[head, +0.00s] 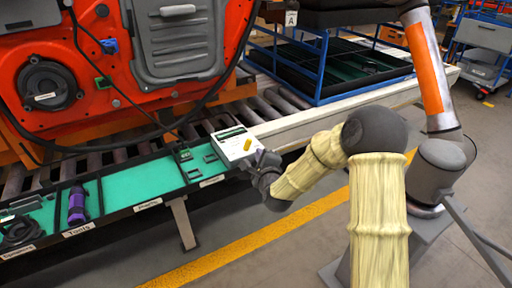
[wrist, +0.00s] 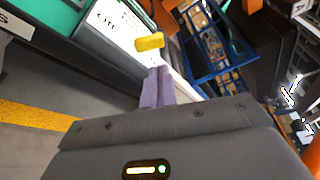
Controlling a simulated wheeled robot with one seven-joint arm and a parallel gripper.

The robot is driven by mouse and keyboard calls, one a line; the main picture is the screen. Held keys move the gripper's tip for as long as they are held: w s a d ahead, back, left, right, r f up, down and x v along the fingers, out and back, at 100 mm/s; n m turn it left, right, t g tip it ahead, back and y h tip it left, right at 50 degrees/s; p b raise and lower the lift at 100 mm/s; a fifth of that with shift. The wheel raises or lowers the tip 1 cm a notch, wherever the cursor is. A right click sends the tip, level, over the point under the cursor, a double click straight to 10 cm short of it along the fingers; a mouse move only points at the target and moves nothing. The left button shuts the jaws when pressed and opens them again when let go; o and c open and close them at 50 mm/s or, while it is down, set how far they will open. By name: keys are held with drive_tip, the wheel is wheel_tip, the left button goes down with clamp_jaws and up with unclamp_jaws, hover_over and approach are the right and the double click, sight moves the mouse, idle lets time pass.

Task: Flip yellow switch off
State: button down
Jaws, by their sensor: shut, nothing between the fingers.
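The yellow switch (head: 247,145) sits on a white box (head: 232,137) at the conveyor's edge. In the wrist view the yellow switch (wrist: 150,42) lies just beyond my fingertips, on the white panel (wrist: 112,27) with the printed word "Off" to its left. My gripper (head: 258,161) is at the near right side of the box. In the wrist view my gripper (wrist: 157,70) is shut and empty, its two fingers together and pointing at the switch. I cannot tell whether the fingertips touch the switch. The box's lower part is partly hidden by my gripper in the head view.
A green-lined tray (head: 140,183) with labelled sections runs left of the box and holds a purple tool (head: 77,204). A large orange door (head: 120,60) stands behind. A blue rack (head: 322,85) is behind right. The floor in front has a yellow line (head: 225,256).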

sight(257, 146)
drive_tip(key=shift+x, duration=3.1)
drive_tip(key=shift+w+d+b, duration=0.1)
drive_tip(key=shift+b, duration=0.25)
